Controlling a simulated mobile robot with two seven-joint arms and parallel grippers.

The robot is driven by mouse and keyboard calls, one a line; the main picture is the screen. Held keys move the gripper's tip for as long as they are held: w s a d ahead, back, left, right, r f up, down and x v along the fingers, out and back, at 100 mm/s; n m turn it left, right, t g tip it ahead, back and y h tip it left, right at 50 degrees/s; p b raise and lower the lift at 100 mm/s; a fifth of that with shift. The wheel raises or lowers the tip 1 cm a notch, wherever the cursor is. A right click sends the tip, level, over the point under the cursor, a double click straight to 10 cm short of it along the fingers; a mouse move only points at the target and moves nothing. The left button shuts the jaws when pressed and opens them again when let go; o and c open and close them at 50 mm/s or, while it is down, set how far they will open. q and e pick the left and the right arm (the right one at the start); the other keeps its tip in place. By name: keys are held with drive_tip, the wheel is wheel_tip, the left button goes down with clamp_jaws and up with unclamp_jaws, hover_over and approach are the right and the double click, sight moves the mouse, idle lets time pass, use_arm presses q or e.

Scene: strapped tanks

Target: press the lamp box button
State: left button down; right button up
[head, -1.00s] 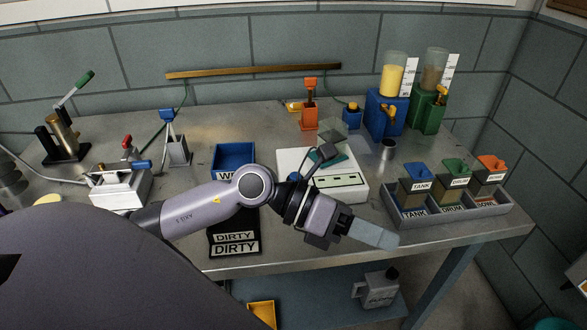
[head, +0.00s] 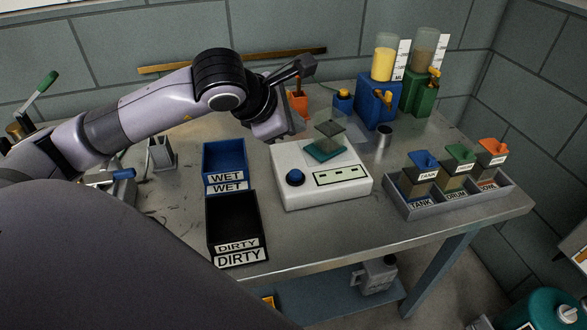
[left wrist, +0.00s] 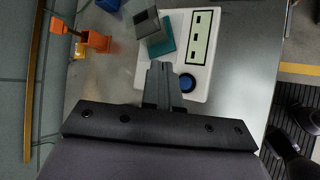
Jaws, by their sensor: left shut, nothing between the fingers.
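The white box (head: 320,186) stands mid-table, with a round blue button (head: 295,178) on its front left top and a pale panel with dark marks beside it. I take it for the lamp box; no label confirms this. In the left wrist view the blue button (left wrist: 187,82) shows just right of my left gripper (left wrist: 161,68), whose narrow fingers are shut and empty. In the head view the left gripper (head: 284,128) is at the box's back left, its fingertips hard to make out. The wrist view does not settle its height. My right gripper is not in view.
A teal plate (head: 325,151) with a dark tilted block lies on the box's back. The blue WET tray (head: 222,160) and black DIRTY tray (head: 237,225) are left of the box. A grey divided tray (head: 455,196) is right. Blue (head: 377,105) and green dispensers (head: 418,95) stand behind.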

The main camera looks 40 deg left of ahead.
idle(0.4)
use_arm(q)
drive_tip(key=b, duration=0.4)
hover_over(293, 176)
wheel_tip(293, 176, down, 8)
drive_tip(key=shift+r, duration=0.2)
drive_tip(key=shift+f+b, duration=0.3)
drive_tip(key=shift+b, duration=0.3)
drive_tip(key=shift+w+f, duration=0.1)
drive_tip(key=shift+f, duration=0.15)
drive_tip(key=shift+b, duration=0.35)
drive_tip(key=shift+f, duration=0.1)
idle(0.7)
drive_tip(key=shift+f+b, duration=0.35)
drive_tip(key=shift+b, duration=0.4)
